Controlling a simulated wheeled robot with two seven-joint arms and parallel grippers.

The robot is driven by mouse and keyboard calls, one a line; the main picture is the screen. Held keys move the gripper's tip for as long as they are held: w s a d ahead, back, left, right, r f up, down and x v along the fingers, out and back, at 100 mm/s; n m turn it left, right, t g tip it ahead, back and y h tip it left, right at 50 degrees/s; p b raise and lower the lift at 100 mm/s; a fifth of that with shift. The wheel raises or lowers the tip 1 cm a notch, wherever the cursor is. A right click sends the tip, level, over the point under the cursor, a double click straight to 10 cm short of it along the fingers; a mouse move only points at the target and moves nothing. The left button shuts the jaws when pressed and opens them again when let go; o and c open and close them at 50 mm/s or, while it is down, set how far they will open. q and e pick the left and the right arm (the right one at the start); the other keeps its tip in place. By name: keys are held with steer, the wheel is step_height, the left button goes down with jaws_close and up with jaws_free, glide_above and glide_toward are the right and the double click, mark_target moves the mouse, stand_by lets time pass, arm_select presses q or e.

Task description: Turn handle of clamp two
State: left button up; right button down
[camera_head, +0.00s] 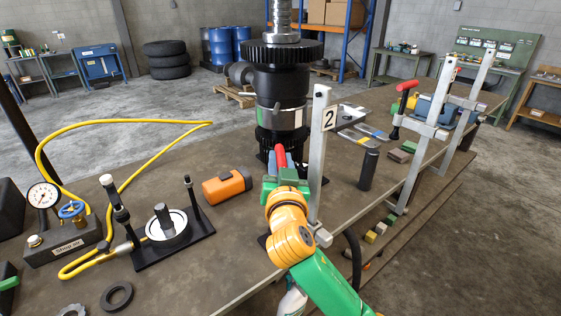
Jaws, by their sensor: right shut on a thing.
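Clamp two (320,150) stands upright at the table's front edge, marked by a white plate with a "2" (329,118). Its red handle (280,155) points up just left of the bar. My right gripper (286,176), green on an orange wrist, is shut around the lower part of the handle and hides it there. The tall dark gear assembly (281,95) stands right behind. My left gripper is not clearly in view; only a small green and black piece shows at the lower left edge.
Another clamp with a red handle (407,87) stands on the table's right part. An orange case (226,187), a gauge pump (62,238) with yellow hose and a black cylinder (368,169) are nearby. The table (237,256) is bare at front centre.

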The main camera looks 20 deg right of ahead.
steer(key=c, duration=0.7)
jaws_free()
steer(key=shift+w, duration=0.1)
steer(key=b+v, duration=0.2)
steer(key=v, duration=0.5)
steer(key=shift+b, duration=0.35)
steer(key=shift+f, duration=0.1)
